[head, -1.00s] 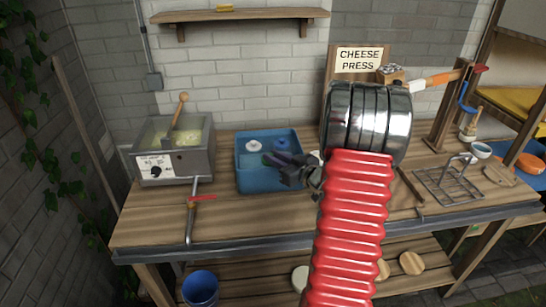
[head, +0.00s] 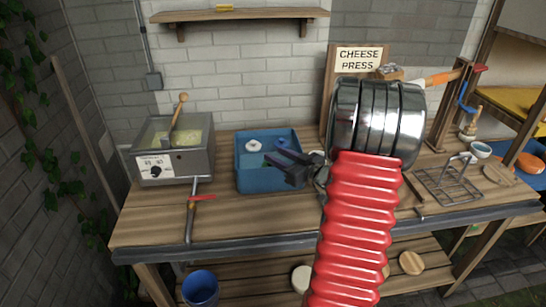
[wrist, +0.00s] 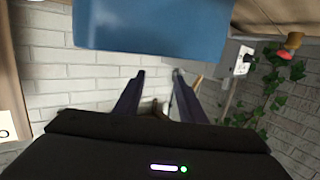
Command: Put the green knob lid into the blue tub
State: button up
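The blue tub (head: 268,183) stands on the bench, left of my arm; its blue side fills the top of the wrist view (wrist: 150,30). My gripper (head: 272,157) is over the tub's right part, pointing left. In the wrist view (wrist: 158,73) its two dark fingers are apart, with nothing held between them. A small greenish patch shows by the fingertips in the head view; I cannot tell whether it is the green knob lid. No lid is clearly recognisable as green.
A grey vat (head: 150,172) with a wooden-handled paddle stands left of the tub. A red-handled tap (head: 200,197) is in front. A wire rack (head: 450,184) and the cheese press sign (head: 358,58) are to the right. A blue bucket (head: 200,290) is below.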

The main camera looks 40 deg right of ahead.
jog(key=s+r, duration=0.1)
jog(key=s, duration=0.8)
jog(key=shift+s+r, duration=0.2)
jog(key=shift+s, duration=0.15)
jog(key=shift+a, duration=0.1)
jog(key=w+a+r+m+g+h, duration=0.1)
jog(key=w+a+r+g+h, duration=0.45)
jog(key=a+r, duration=0.4)
jog(key=s+a+g+y, duration=0.1)
jog(key=s+a+y, duration=0.1)
jog(key=s+a, duration=0.4)
jog(key=s+a+f+g+y, duration=0.1)
jog(key=s+a, duration=0.5)
jog(key=a, duration=0.6)
jog(key=s+a+f+n+g+y, duration=0.1)
jog(key=s+a+g+y, duration=0.1)
jog(key=s+a, duration=0.4)
jog(key=a+g, duration=0.1)
jog(key=a, duration=0.3)
jog(key=shift+y, duration=0.35)
jog(key=shift+w+f, duration=0.1)
jog(key=shift+c, duration=0.7)
